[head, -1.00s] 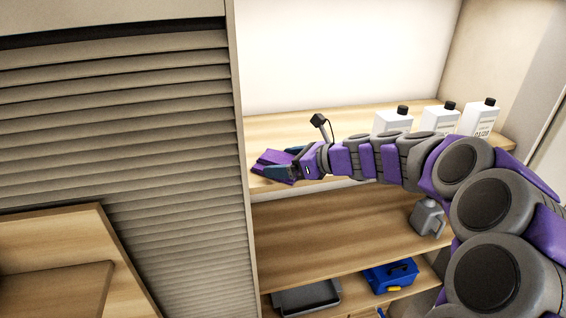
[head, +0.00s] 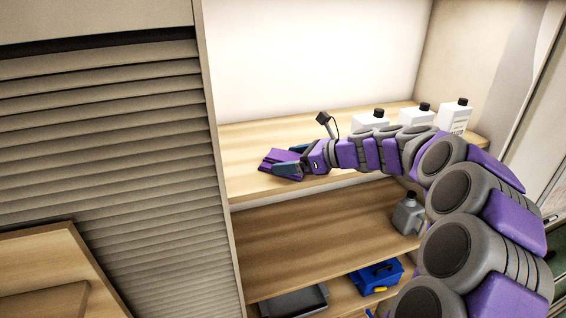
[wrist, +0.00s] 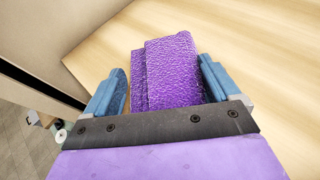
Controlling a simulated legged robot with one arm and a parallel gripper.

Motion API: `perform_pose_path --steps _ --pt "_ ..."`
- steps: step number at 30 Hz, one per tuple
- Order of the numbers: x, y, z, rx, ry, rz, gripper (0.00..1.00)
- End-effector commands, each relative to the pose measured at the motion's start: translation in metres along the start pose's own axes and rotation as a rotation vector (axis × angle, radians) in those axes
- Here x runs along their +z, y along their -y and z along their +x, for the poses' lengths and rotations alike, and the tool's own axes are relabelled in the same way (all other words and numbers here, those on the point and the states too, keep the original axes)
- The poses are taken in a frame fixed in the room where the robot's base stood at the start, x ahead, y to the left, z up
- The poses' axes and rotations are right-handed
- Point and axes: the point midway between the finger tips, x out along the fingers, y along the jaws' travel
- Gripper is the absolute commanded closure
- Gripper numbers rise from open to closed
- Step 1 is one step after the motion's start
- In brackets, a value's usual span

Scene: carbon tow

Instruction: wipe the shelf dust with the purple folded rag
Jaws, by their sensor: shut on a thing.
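The purple folded rag (wrist: 172,72) is between the blue fingers of my gripper (wrist: 165,88) in the wrist view, and the gripper is shut on it. In the head view the rag (head: 272,158) shows at the tip of my gripper (head: 290,166), over the left part of the upper wooden shelf (head: 240,178). The rag looks low over the shelf board; I cannot tell for sure whether it touches. The shelf board (wrist: 245,40) fills much of the wrist view. I cannot make out any dust on it.
White bottles with black caps (head: 415,116) stand at the right of the upper shelf, behind my arm. A grey jug (head: 408,214) is on the shelf below. A blue toolbox (head: 376,276) and a grey tray (head: 293,300) sit lower. A slatted shutter (head: 105,150) borders the left.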

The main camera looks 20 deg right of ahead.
Motion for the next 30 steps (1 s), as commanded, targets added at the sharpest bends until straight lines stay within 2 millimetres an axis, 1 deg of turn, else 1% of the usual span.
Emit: perform_pose_path --steps 8,19,30 --pt "-0.002 0.009 -0.006 -0.002 0.001 0.001 0.44" --pt "-0.01 0.036 -0.022 -0.002 0.001 0.0 0.44" --pt "-0.011 0.05 -0.03 0.0 0.001 -0.001 0.44"
